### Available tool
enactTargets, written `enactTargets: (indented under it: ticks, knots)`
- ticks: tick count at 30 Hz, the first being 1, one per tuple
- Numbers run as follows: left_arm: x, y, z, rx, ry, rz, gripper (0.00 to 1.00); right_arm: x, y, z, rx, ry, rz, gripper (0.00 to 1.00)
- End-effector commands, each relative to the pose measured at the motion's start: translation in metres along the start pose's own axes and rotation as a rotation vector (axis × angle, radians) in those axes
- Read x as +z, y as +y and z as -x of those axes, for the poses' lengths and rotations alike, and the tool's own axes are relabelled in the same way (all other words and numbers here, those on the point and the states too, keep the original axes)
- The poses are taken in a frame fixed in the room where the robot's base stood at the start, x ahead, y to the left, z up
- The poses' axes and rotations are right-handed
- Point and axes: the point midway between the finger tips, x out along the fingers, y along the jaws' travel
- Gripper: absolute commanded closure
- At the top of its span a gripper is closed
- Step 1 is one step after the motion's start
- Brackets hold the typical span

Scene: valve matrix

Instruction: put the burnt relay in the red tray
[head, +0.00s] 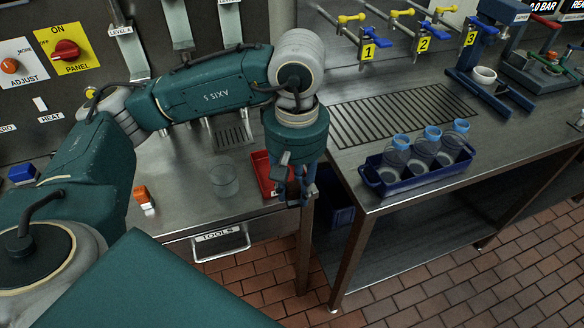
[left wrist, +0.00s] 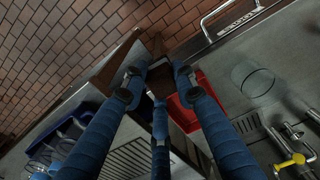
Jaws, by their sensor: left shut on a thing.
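The red tray (head: 261,170) sits at the right end of the left bench, partly hidden behind my left gripper (head: 295,192). The tray also shows in the left wrist view (left wrist: 181,112), partly covered by the blue fingers. My left gripper (left wrist: 157,88) points down at the tray's right side, near the bench's corner. Its fingers are closed around a small dark thing, taken as the burnt relay, which is mostly hidden by the fingers. I cannot tell its shape. My right gripper is not in view.
A clear glass beaker (head: 224,180) stands left of the tray. An orange and white piece (head: 144,198) lies further left on the bench. A blue rack (head: 416,176) with several bottles stands on the right bench. A gap separates the benches.

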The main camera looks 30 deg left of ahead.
Motion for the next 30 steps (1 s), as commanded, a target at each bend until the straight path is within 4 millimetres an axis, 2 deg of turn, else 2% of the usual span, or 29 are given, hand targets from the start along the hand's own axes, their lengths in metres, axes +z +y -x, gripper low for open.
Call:
enactTargets:
  ticks: [1,11,16,21,24,29,30]
  knots:
    - [-0.011,0.002,0.011,0.001,0.004,0.173,0.98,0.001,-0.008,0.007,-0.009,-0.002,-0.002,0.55]
    - [-0.075,0.008,0.054,0.009,0.014,1.382,0.98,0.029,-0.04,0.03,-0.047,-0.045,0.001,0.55]
    - [-0.106,0.006,0.077,0.012,0.01,2.005,0.98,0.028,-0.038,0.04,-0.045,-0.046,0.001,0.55]
    - [-0.133,0.002,0.098,0.007,0.003,2.584,0.98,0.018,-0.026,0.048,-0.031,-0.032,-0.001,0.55]
    - [-0.144,-0.001,0.107,0.002,-0.001,2.855,0.98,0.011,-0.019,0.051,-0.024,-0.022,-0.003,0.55]
    - [-0.156,-0.004,0.115,-0.005,-0.004,3.127,0.98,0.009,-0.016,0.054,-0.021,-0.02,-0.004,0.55]
    - [-0.157,-0.005,0.115,0.007,0.004,-3.118,0.98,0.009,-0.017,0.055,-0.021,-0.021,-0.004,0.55]
